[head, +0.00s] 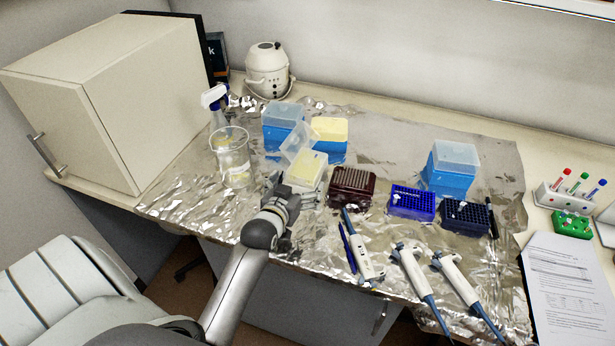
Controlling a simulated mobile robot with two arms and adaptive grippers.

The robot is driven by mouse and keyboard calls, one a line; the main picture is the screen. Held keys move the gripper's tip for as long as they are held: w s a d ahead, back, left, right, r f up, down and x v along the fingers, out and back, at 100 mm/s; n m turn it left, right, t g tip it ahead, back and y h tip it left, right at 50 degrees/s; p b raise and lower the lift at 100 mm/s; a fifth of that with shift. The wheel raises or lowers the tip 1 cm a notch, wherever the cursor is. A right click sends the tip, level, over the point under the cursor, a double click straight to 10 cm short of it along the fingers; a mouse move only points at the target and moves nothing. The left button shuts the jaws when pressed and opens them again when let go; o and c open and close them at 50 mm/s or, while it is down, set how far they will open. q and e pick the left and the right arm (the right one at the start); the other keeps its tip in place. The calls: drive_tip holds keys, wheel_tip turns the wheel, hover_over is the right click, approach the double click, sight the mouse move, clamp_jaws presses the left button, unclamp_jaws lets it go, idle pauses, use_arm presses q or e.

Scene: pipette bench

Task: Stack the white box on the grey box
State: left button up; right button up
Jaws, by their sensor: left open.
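A whitish box with a pale yellow top (308,169) stands on the foil in the middle of the bench. My left gripper (285,187) is open at the near left side of this box. Its fingers overlap the box's near edge in the picture, and I cannot tell whether they touch it. I cannot clearly make out a grey box. A dark red-brown rack (353,186) stands just right of the whitish box. My right gripper is not in view.
Blue boxes (283,128) (449,172), a tilted clear lid (297,143) and a yellow-topped blue box (331,134) stand behind. A glass beaker (231,158) is left. Blue racks (412,203) (467,217) and several pipettes (412,268) lie right and in front.

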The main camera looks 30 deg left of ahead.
sight(305, 172)
use_arm(q)
drive_tip(key=shift+w+a+f, duration=0.1)
drive_tip(key=shift+w, duration=0.45)
drive_tip(key=shift+w+a+p, duration=0.15)
drive_tip(key=shift+w+p, duration=0.25)
drive_tip(key=shift+w, duration=0.1)
drive_tip(key=p+x, duration=0.1)
drive_tip(key=x, duration=0.2)
drive_tip(key=shift+w, duration=0.1)
drive_tip(key=shift+w+a, duration=0.15)
drive_tip(key=shift+w, duration=0.3)
drive_tip(key=c, duration=1.2)
